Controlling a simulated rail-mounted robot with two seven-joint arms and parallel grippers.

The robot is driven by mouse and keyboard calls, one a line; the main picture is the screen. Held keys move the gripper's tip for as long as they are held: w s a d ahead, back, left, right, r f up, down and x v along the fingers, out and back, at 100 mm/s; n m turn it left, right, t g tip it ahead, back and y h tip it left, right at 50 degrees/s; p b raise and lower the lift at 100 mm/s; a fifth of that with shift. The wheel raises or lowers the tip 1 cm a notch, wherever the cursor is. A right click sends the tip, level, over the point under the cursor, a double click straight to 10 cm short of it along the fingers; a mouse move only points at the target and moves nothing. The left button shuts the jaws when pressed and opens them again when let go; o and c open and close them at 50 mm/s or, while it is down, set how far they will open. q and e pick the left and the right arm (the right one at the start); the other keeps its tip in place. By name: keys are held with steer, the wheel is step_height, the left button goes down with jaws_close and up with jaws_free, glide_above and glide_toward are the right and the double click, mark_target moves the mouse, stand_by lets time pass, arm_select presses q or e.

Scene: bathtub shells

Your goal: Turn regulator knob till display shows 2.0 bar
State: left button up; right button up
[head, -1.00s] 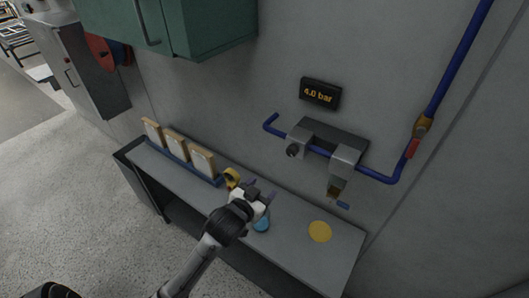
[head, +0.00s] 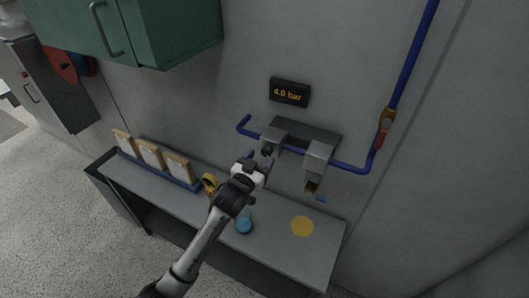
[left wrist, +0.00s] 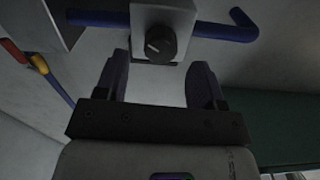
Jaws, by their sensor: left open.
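The display (head: 289,92) on the wall reads 4.0 bar. The regulator knob (left wrist: 161,45) is a dark round dial with a light pointer mark on a grey block. In the head view the knob (head: 267,151) sits on the left block of the blue pipe, just beyond my left gripper. My left gripper (head: 260,160) is open and empty. In the left wrist view its two fingers (left wrist: 159,75) stand apart, with the knob beyond their tips and between them, not touching. My right gripper is not in view.
A blue pipe (head: 346,168) runs along the wall and up past a red-handled valve (head: 382,140). The bench (head: 270,250) holds a yellow disc (head: 302,226), a blue round thing (head: 244,226), a yellow ring (head: 209,183) and several framed panels (head: 150,154). A green cabinet (head: 165,35) hangs upper left.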

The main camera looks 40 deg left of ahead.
mark_target(264, 153)
arm_select(q)
steer(key=shift+x, duration=1.65)
steer(key=shift+c, duration=0.4)
steer(key=c, duration=0.8)
steer(key=shift+r+n+p, duration=0.1)
steer(key=shift+n+p, duration=1.2)
steer(key=shift+n, duration=0.7)
steer(key=shift+c, duration=0.2)
steer(key=n+p, duration=0.1)
steer(key=n, duration=0.1)
steer(key=shift+n, duration=0.3)
steer(key=shift+a+n+p, duration=0.1)
steer(key=shift+n+p, duration=0.3)
steer(key=shift+n, duration=0.1)
